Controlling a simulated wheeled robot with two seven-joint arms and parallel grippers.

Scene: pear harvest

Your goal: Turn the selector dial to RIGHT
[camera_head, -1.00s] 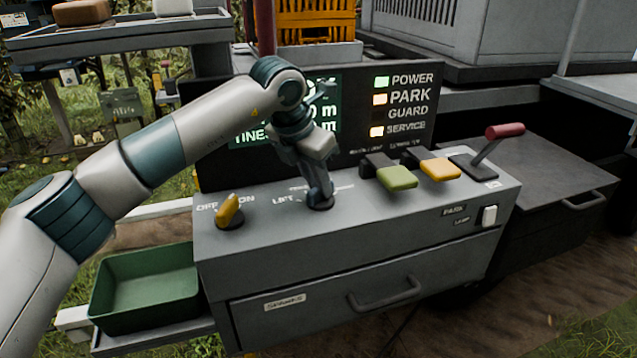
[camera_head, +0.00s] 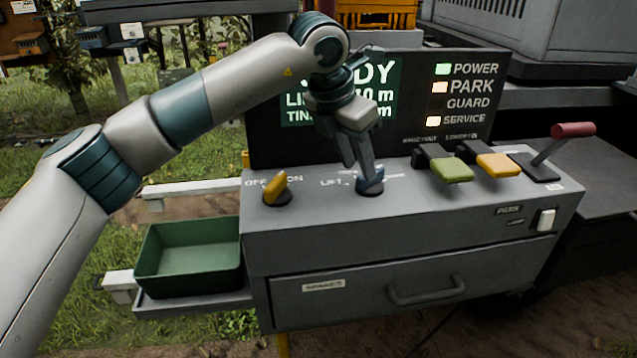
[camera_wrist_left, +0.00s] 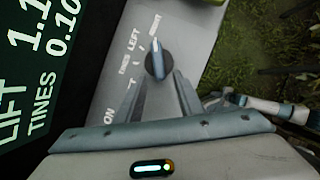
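In the left wrist view the dial (camera_wrist_left: 157,60) shows plainly, with a light blue ridge. The ridge runs nearly upright in that picture, its upper end towards the RIGHT lettering (camera_wrist_left: 155,24); LEFT (camera_wrist_left: 133,38) is printed to its left. My left gripper (camera_head: 368,172) points down at the dial. In the wrist view its fingers (camera_wrist_left: 156,84) are apart, with the dial between and just beyond the tips; contact is unclear.
A yellow OFF/ON switch (camera_head: 276,190) is left of the dial. Green (camera_head: 452,170) and yellow (camera_head: 498,166) paddles and a red-handled lever (camera_head: 572,130) are to its right. The display panel (camera_head: 412,75) stands close behind. A green bin (camera_head: 190,260) is at lower left.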

